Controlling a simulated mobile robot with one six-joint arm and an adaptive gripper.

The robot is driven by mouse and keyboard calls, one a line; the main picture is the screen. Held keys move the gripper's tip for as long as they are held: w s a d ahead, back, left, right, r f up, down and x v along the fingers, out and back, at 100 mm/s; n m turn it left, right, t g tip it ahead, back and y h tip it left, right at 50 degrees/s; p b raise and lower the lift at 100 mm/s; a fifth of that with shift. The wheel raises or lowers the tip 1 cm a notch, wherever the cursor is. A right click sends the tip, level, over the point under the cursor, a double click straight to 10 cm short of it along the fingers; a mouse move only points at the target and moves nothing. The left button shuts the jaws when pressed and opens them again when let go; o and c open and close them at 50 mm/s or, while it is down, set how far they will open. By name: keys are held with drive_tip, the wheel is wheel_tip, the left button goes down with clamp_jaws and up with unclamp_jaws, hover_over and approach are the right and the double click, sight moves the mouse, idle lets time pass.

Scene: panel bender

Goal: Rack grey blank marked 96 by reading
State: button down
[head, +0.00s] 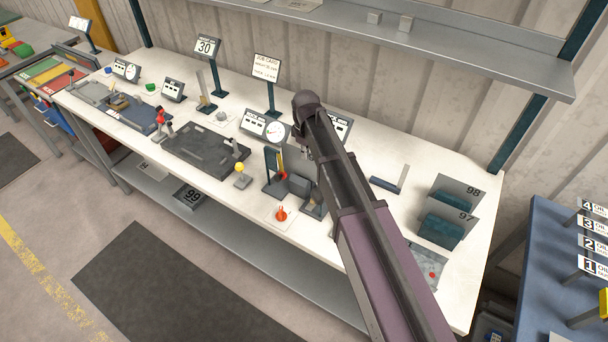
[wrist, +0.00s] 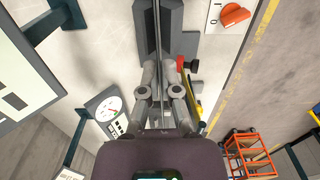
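My gripper (wrist: 166,66) shows in the wrist view with its two fingers apart. A thin grey upright sheet (wrist: 157,45) runs edge-on between them, nearer the left finger; contact cannot be made out. A dark grey block (wrist: 144,35) lies beyond the fingertips around the sheet. In the head view my arm hides the gripper, and a grey panel (head: 299,163) stands partly behind it. At the bench's right end, plates marked 98 (head: 459,187) and 97 (head: 452,209) stand by dark teal slots. No number shows on the sheet between my fingers.
A job card (head: 266,67) and a sign reading 30 (head: 206,47) stand at the bench's back. An orange knob (head: 281,214) sits near the front edge. A dark tray (head: 200,149) lies left of it. A shelf (head: 430,50) overhangs the back.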

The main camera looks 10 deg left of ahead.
drive_tip(key=shift+r+p, duration=2.15)
drive_tip(key=shift+r, duration=0.1)
drive_tip(key=shift+r, duration=0.15)
